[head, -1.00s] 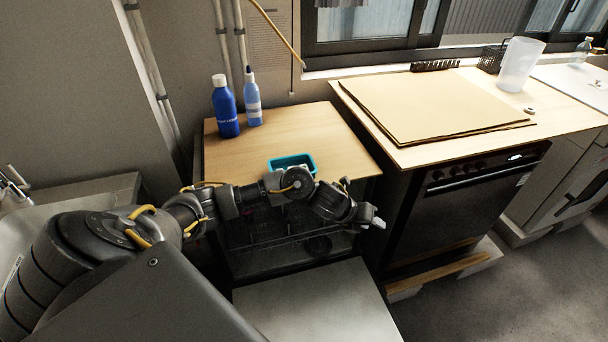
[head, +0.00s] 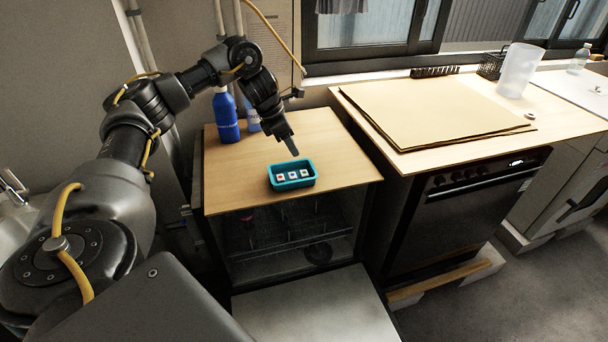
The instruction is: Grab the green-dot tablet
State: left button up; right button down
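A small teal tray (head: 292,187) sits on the wooden top of the drying oven. Inside it lie three pale square tablets in a row. The left tablet (head: 281,178) has a reddish dot and the middle tablet (head: 293,176) a bluish one. The dot on the right tablet (head: 304,174) is too small to tell its colour surely. My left gripper (head: 293,152) points down just above the tray's back edge, apart from the tablets. Its fingers overlap in this view, so their opening is hidden. My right gripper is not in view.
A dark blue bottle (head: 226,118) and a lighter blue bottle (head: 252,122), partly hidden by my arm, stand at the back left. The oven's door (head: 315,308) is open below. The wooden top (head: 345,160) is clear right of the tray.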

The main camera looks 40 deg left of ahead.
pick_arm(q)
send_over(306, 172)
jog(key=s+a, duration=0.2)
jog(key=f, duration=0.5)
jog(key=shift+d+p, duration=0.2)
jog(key=shift+p, duration=0.15)
jog(key=shift+d+f, duration=0.1)
jog(key=shift+f, duration=0.25)
jog(key=p+x, duration=0.1)
jog(key=x, duration=0.2)
jog(key=shift+w+f+p, duration=0.1)
jog(key=shift+f+p, duration=0.25)
jog(key=shift+w+d+f, duration=0.1)
jog(key=shift+w+f, duration=0.05)
jog(key=shift+f, duration=0.3)
jog(key=c, duration=0.7)
